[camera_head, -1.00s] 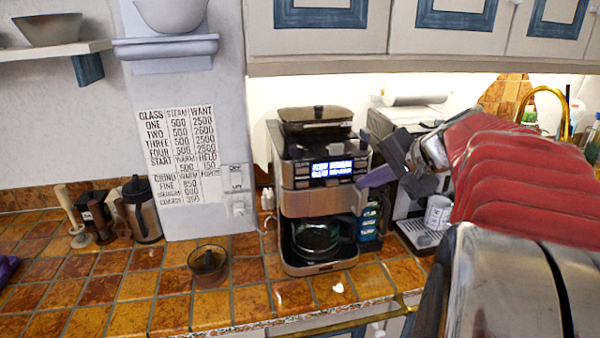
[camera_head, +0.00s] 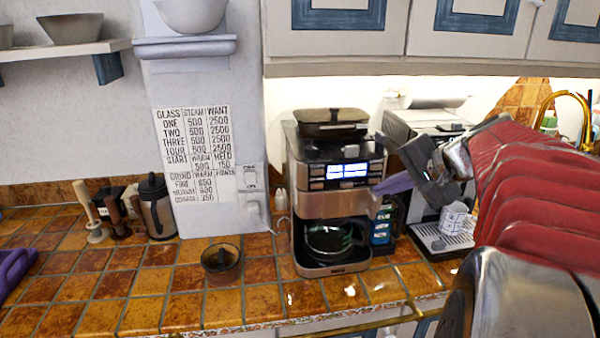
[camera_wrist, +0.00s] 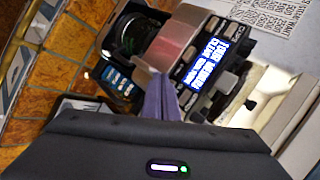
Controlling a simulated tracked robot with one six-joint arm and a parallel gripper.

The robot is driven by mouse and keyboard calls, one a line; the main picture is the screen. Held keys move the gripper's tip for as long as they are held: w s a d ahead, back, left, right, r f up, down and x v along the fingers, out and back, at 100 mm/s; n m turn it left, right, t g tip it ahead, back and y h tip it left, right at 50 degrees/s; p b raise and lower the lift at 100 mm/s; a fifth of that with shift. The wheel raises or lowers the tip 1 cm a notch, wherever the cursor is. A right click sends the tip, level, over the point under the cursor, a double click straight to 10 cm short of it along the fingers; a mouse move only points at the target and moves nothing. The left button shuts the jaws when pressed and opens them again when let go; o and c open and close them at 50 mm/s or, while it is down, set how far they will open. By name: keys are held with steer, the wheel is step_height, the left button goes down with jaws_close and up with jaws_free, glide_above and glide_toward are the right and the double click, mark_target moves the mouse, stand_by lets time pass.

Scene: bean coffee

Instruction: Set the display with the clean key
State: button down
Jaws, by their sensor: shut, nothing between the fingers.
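The coffee machine (camera_head: 335,205) stands on the tiled counter, with a glass carafe (camera_head: 330,238) in its lower bay. Its lit blue display (camera_head: 347,170) carries white text too small to read, with rows of keys on both sides. I cannot tell which key is the clean key. My gripper (camera_head: 380,188) is shut and empty, its purple fingers at the right edge of the machine's front, near the key panel. In the wrist view the fingers (camera_wrist: 162,100) point toward the machine beside the display (camera_wrist: 208,65). I cannot tell whether they touch it.
A second machine (camera_head: 437,225) with a white patterned cup (camera_head: 453,217) stands at the right behind my arm. A blue-labelled box (camera_head: 383,225) sits between the machines. A dark glass cup (camera_head: 221,262) stands on the counter at left. Cabinets (camera_head: 420,30) hang above.

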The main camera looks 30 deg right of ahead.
steer(key=s, duration=0.2)
steer(key=s+a, duration=0.1)
steer(key=s, duration=0.1)
steer(key=shift+s+a, duration=0.2)
steer(key=shift+s, duration=0.2)
stand_by(0.7)
